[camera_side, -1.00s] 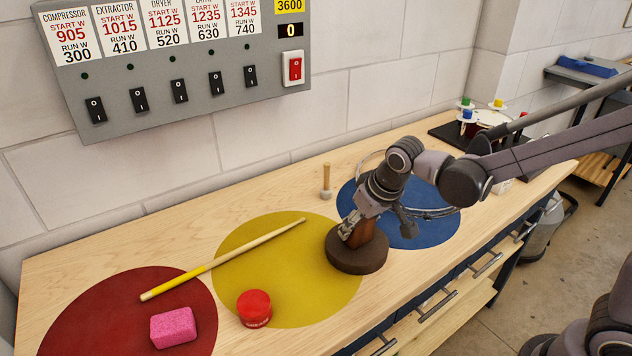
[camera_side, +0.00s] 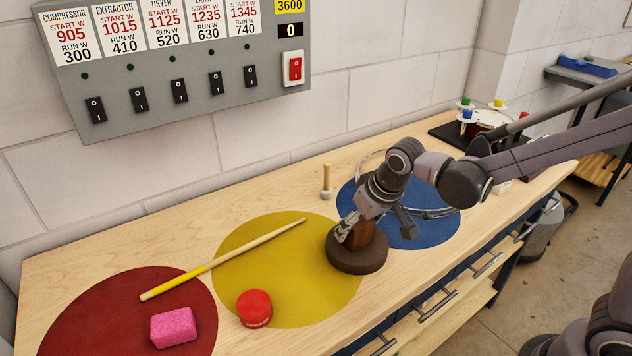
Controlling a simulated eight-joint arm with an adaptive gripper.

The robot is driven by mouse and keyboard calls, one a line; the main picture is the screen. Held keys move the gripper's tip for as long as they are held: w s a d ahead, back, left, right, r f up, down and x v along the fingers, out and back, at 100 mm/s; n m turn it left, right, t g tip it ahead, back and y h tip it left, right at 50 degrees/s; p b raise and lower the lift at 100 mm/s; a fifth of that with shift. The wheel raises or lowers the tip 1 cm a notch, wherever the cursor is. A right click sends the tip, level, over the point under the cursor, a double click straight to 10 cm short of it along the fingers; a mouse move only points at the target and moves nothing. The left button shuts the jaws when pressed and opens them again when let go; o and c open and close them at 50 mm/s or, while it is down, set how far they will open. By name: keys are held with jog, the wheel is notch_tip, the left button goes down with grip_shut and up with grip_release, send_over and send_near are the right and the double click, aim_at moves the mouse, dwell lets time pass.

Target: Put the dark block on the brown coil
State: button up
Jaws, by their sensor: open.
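The dark block (camera_side: 368,238) is reddish brown. It stands on top of the brown coil (camera_side: 357,261), a low dark round disc at the right edge of the yellow circle. My gripper (camera_side: 375,229) reaches down over the block from above and is open. One finger is at the block's left side and the other is out to its right, apart from it. The gripper hides the block's upper part.
A red round tub (camera_side: 254,308), a pink block (camera_side: 173,327) and a yellow-handled stick (camera_side: 222,260) lie to the left. A small mallet (camera_side: 326,183) stands behind. A wire ring (camera_side: 437,212) lies on the blue circle (camera_side: 425,232). Bare wood shows near the wall.

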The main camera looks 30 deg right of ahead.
jog(key=v, duration=1.2)
jog(key=s+d+f+t, duration=0.2)
jog(key=s+d+f, duration=0.2)
jog(key=s+d, duration=0.3)
jog(key=shift+s+t, duration=0.3)
jog(key=shift+s, duration=0.75)
